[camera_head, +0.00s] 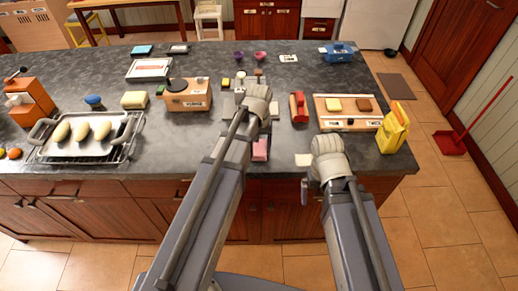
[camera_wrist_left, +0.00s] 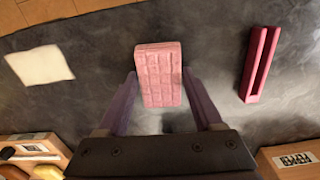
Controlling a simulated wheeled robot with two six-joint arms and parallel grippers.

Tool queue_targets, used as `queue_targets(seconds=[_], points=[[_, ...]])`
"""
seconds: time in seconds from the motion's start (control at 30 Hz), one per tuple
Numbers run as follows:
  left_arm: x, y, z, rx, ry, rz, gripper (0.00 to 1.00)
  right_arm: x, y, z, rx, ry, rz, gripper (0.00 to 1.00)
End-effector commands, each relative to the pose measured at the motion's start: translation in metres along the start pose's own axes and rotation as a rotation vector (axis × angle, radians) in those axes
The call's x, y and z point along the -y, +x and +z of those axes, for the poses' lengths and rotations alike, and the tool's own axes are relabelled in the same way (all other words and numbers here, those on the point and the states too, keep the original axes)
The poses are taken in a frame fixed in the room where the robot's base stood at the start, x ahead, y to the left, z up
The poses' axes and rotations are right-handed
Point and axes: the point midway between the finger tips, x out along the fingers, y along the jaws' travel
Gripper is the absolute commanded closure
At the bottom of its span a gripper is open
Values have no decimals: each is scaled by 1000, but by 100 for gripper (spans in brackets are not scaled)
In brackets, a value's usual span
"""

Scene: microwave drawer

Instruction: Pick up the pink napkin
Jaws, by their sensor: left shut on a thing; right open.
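The pink napkin (camera_wrist_left: 158,75) is a ribbed, folded block in the middle of the left wrist view. In the head view a small pink part of the napkin (camera_head: 260,149) shows near the counter's front edge, beside my left forearm; the rest and the left fingertips are hidden. My right gripper (camera_head: 327,167) is over the front edge of the counter, right of the napkin; it is open and its fingers are mostly hidden.
A white square (camera_head: 303,160) lies between my grippers. A red object (camera_head: 299,107), a board with bread (camera_head: 333,120) and a yellow bag (camera_head: 393,129) stand to the right. A tray (camera_head: 107,148) is at left. A pink-red grooved piece (camera_wrist_left: 259,65) lies beside the napkin.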

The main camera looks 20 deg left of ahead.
Motion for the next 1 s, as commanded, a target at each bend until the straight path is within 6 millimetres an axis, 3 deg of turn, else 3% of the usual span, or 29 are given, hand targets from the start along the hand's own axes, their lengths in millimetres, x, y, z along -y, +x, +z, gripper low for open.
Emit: queue_targets(seconds=[0.37, 1.0], points=[[0, -13, 0, 0, 0, 0, 86, -1, -13, 1, 0, 0, 0, 0], [0, -98, 0, 0, 0, 0, 86, -9, -97, 6, 0, 0, -1, 0]])
